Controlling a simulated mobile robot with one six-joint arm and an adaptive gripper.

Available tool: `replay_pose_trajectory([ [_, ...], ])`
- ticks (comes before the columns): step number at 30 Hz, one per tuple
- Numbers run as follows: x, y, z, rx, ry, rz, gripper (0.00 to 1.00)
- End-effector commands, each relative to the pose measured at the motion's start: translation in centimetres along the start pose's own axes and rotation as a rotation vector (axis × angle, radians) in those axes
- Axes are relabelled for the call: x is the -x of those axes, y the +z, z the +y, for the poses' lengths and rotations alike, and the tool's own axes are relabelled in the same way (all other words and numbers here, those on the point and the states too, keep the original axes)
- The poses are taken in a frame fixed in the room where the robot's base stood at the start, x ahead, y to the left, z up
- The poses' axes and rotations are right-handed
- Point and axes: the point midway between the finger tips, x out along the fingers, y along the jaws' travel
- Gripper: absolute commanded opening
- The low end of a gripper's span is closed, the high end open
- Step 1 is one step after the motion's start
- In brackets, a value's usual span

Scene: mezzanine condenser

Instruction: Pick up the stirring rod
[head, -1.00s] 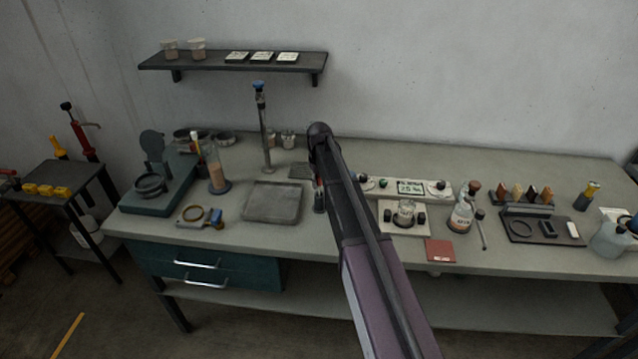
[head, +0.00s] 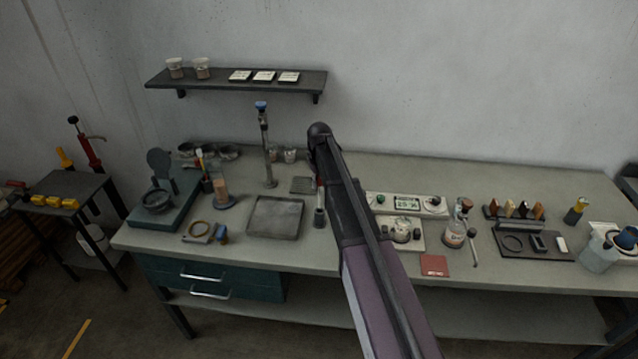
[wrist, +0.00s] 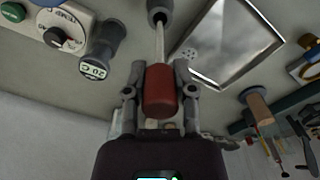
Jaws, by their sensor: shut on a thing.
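The stirring rod has a red grip (wrist: 159,92) and a thin pale shaft. In the wrist view my gripper (wrist: 159,80) is shut on the red grip, one finger on each side. The shaft runs away from my gripper to a grey round holder (wrist: 160,9); I cannot tell whether its tip is still inside. In the head view the holder (head: 319,217) stands on the bench, and a bit of the red grip (head: 319,182) shows above it. My arm hides most of my gripper there.
A metal tray (head: 274,217) lies left of the holder, with a tall blue-topped stand (head: 266,145) behind. A control panel (head: 380,200) with knobs and display, a stirrer unit (head: 402,232) and a flask (head: 456,228) are to the right. A wall shelf (head: 235,80) is above.

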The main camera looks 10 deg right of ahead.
Motion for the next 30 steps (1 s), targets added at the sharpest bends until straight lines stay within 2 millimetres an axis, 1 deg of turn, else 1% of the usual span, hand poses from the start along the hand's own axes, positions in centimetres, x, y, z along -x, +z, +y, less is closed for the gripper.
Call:
replay_pose_trajectory([
  [1,0.8,0.0,0.0,0.000,0.000,0.000,0.01],
  [9,2.0,0.0,0.0,0.000,0.000,0.000,0.01],
  [30,2.1,0.0,0.0,0.000,0.000,0.000,0.01],
])
